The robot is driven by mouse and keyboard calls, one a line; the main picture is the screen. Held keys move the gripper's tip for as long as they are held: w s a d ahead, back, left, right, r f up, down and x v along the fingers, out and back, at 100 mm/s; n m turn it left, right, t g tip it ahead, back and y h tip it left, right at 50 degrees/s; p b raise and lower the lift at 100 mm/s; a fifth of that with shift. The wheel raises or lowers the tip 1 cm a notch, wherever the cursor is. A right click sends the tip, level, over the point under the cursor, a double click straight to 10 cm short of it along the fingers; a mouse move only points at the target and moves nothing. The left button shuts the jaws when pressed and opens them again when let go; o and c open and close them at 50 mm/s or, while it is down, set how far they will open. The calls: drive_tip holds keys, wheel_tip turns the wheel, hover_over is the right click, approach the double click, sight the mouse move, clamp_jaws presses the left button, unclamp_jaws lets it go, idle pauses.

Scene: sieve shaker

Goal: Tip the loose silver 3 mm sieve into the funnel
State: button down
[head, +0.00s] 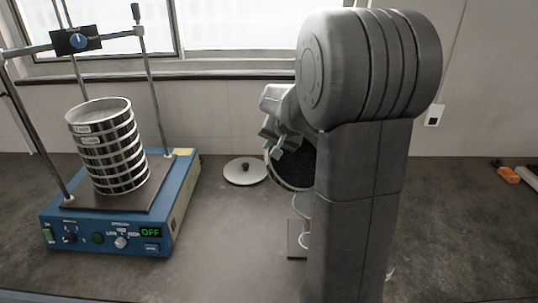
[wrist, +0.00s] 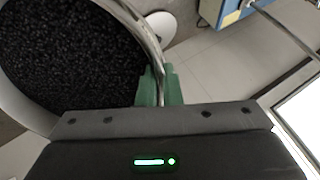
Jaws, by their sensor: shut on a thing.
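My gripper (head: 273,145) is shut on the rim of the loose silver sieve (head: 288,180). Its green fingertips pinch the metal rim in the wrist view (wrist: 163,92). The sieve is raised above the bench and steeply tilted in the head view, its right part hidden behind my arm. Black granules (wrist: 65,50) cover much of its inside in the wrist view. Below it in the head view, a pale piece that looks like the funnel (head: 301,206) shows beside my arm, mostly hidden. I cannot tell whether any granules have fallen.
A blue sieve shaker (head: 178,212), reading OFF, stands at the left with a stack of silver sieves (head: 108,150) between its rods. A round lid (head: 245,172) lies on the bench behind the free middle. Small orange items (head: 508,174) lie at the far right.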

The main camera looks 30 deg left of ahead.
drive_tip(key=shift+s+d+r+t+y+b, duration=0.45)
drive_tip(key=shift+d+y+b, duration=0.25)
drive_tip(key=shift+b, duration=1.8)
drive_tip(key=shift+s+d+r+t+y+b, duration=0.35)
drive_tip(key=shift+d+r+y+b, duration=0.25)
drive_tip(key=shift+b, duration=1.9)
drive_tip(key=s+d+t+y+b, duration=0.5)
drive_tip(key=d+b, duration=0.7)
drive_tip(key=b, duration=2.6)
drive_tip(key=s+y, duration=0.2)
drive_tip(key=y, duration=0.2)
drive_tip(key=shift+s+d+r+b, duration=0.15)
drive_tip(key=shift+d+r+b, duration=0.15)
drive_tip(key=shift+d+b, duration=0.05)
